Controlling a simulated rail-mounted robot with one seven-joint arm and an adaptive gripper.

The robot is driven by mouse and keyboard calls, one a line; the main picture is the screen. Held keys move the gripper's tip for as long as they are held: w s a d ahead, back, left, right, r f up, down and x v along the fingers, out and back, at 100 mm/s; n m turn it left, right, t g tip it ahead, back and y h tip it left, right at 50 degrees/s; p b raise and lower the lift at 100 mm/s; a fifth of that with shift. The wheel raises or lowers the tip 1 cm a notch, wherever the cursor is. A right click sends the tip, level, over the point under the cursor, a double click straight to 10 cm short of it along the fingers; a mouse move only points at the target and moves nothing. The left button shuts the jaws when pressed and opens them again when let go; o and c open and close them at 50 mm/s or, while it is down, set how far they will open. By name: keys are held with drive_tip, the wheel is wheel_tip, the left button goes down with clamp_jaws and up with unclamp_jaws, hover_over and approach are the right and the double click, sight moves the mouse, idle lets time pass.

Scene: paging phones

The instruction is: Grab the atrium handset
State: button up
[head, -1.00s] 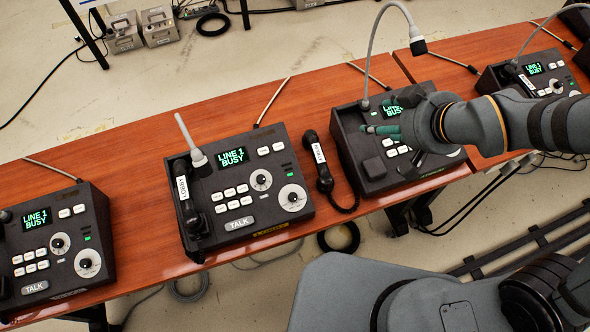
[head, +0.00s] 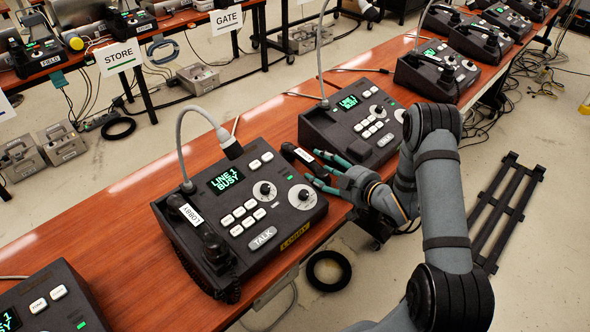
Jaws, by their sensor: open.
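A loose black handset (head: 292,152) with a white label lies on the wooden table between two paging phones. Its label is too small to read, so I cannot tell if it is the atrium handset. My gripper (head: 318,170) is open and empty, its teal-tipped fingers pointing left close to this handset's near side. The fingers and hand hide the handset's lower part, and I cannot tell if they touch it. The phone behind (head: 350,125) reads LINE 1 BUSY and its left cradle looks bare. The nearer phone (head: 245,215), marked LOBBY, carries its own handset (head: 205,235).
The wooden table (head: 125,225) runs diagonally, with more phones (head: 440,70) farther back. Gooseneck microphones (head: 190,140) rise over the phones. Another phone (head: 45,305) is at bottom left. STORE and GATE signs hang in the background.

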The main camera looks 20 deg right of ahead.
sight(304, 155)
drive_tip(key=x, duration=0.2)
drive_tip(key=shift+w, duration=0.25)
drive_tip(key=shift+w+a+p, duration=0.2)
drive_tip(key=shift+w+p, duration=0.2)
drive_tip(key=shift+w, duration=0.2)
drive_tip(key=p+x, duration=0.1)
drive_tip(key=x, duration=0.3)
drive_tip(key=shift+w, duration=0.25)
drive_tip(key=shift+r, duration=0.1)
clamp_jaws()
